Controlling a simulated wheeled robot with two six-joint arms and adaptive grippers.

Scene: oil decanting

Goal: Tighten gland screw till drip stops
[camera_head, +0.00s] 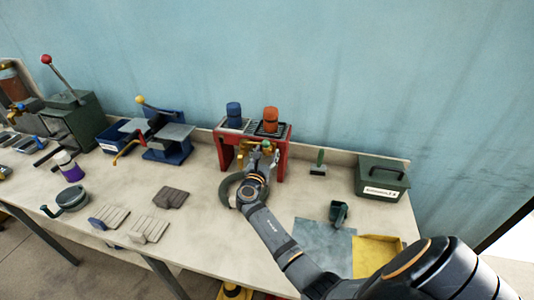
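My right arm comes in from the lower right, and its gripper (262,158) is at the front of a red stand (283,160). A small green knob-like part (267,146) shows at the fingertips, with brass-coloured parts around it. I cannot tell whether the fingers touch it or are closed on it. A blue container (234,112) and an orange container (270,116) stand on top of the red stand. I cannot make out a gland screw or any drip at this size; the gripper and wrist hide part of the stand's front. My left gripper is not in view.
A dark curved object (228,188) lies beside my wrist. A green lidded box (382,179), a small green-handled tool (319,163), a dark scoop (339,212) and a yellow tray (375,254) are to the right. Blue and green lever devices stand left. The bench's left-centre has bare patches.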

